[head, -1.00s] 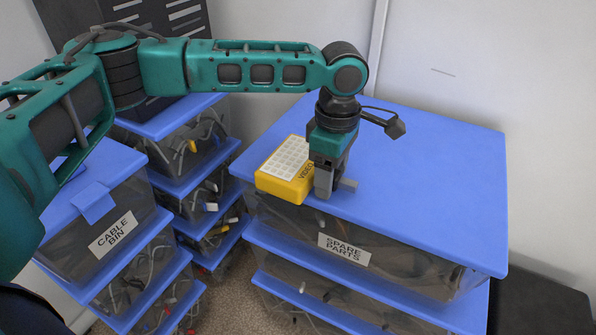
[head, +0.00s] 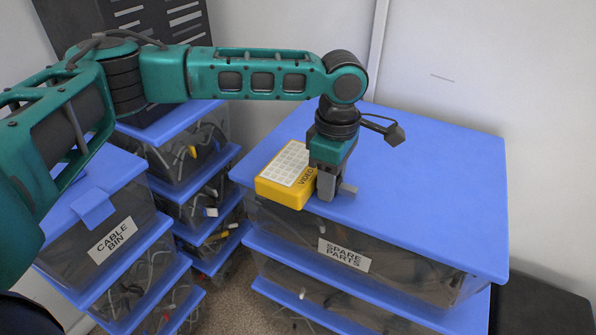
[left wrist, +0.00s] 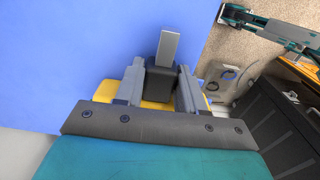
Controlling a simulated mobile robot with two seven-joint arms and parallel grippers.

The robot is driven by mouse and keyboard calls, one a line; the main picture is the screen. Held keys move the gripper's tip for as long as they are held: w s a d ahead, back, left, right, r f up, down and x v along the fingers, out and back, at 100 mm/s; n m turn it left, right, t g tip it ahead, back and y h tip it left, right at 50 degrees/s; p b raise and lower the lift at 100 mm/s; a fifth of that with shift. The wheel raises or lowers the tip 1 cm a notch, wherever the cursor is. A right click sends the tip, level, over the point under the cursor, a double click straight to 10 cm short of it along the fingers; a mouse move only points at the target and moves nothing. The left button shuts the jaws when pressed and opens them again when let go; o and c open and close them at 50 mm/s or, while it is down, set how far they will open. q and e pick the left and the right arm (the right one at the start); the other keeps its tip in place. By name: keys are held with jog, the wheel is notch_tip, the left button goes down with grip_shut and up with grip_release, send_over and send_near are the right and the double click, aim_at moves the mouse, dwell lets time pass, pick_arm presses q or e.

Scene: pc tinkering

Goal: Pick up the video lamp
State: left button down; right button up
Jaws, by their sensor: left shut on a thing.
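The video lamp (head: 284,178) is a yellow block with a white gridded panel and the word VIDEO on its edge. It lies panel up on the blue lid of the spare parts bin, near the lid's left front edge. My left gripper (head: 329,186) points down at the lamp's right side, with its fingers on either side of a dark mount. A grey tab sticks out there. In the left wrist view the fingers (left wrist: 158,86) are shut on this black mount, with the yellow body (left wrist: 150,103) partly hidden below. My right arm's end (left wrist: 236,16) shows small; its jaws are unclear.
The spare parts bin's blue lid (head: 430,190) is clear to the right of the lamp. Stacked cable bins (head: 110,240) stand at the left, with another stack (head: 185,150) behind them. A white wall (head: 450,70) rises behind the lid.

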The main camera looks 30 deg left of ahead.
pick_arm(q)
jog(key=shift+r, duration=0.1)
notch_tip(320, 180, up, 20)
jog(key=p, duration=0.6)
jog(key=s+a+f+m+p, duration=0.2)
jog(key=s+m+p, duration=0.1)
jog(key=m, duration=0.5)
jog(key=s+a+f+m+p, duration=0.2)
jog(key=m+p, duration=0.3)
jog(key=m, duration=0.4)
jog(key=shift+s+a+f+m+p, duration=0.15)
jog(key=shift+s+f+m+p, duration=0.2)
jog(key=shift+s, duration=0.15)
pick_arm(e)
notch_tip(320, 180, up, 10)
jog(key=s+d, duration=0.1)
jog(key=d, duration=0.2)
jog(key=shift+s+r+h, duration=0.2)
jog(key=shift+r+h, duration=0.05)
jog(key=shift+h, duration=0.15)
